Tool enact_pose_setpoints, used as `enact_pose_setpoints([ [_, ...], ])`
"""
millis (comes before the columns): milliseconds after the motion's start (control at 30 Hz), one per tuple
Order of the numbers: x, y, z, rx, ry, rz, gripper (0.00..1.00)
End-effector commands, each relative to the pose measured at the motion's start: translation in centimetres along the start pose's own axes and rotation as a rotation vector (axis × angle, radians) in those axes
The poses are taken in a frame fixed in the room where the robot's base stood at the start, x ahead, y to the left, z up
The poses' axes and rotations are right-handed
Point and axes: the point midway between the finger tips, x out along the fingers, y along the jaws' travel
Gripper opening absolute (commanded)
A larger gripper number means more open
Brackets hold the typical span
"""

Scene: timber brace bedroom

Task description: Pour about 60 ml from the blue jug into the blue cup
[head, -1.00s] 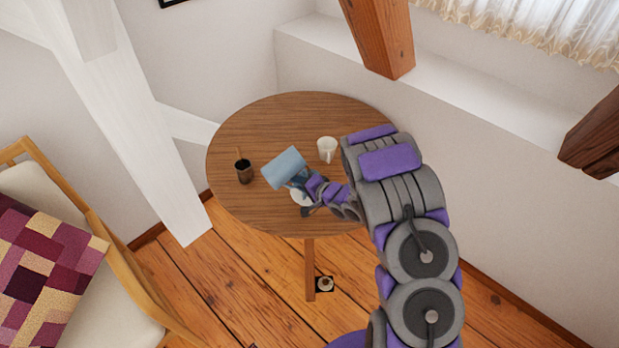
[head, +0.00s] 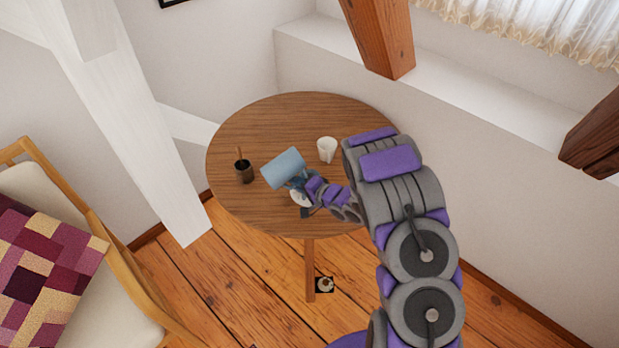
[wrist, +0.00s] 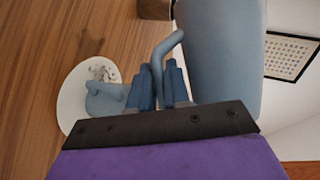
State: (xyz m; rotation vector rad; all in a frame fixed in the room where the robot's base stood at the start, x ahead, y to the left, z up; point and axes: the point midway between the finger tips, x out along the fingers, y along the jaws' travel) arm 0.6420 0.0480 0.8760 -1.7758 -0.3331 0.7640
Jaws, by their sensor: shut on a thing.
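The blue jug (head: 283,167) is held tilted above the round table in the head view. In the wrist view the jug (wrist: 215,50) fills the upper middle, and its handle passes between the fingers. My gripper (wrist: 160,88) is shut on that handle; it also shows in the head view (head: 301,182). The blue cup (wrist: 106,100) is on a white saucer (wrist: 70,100) left of the fingers in the wrist view, partly hidden by my gripper. In the head view the jug and gripper mostly cover the cup. The jug's mouth and any liquid are not visible.
On the round wooden table (head: 265,115) stand a white mug (head: 327,150), right of the jug, and a dark brown pot (head: 243,172) holding a stick, left of it. A white timber brace (head: 150,140) and a chair with a patchwork cushion (head: 45,265) are at the left.

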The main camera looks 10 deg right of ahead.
Motion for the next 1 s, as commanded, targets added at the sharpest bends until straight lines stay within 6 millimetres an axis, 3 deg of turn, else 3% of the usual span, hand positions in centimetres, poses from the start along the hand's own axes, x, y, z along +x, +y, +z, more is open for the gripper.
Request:
enact_pose_setpoints([
  [1000, 0.18, 0.15, -0.12, 0.048, -0.015, -0.038, 0.00],
])
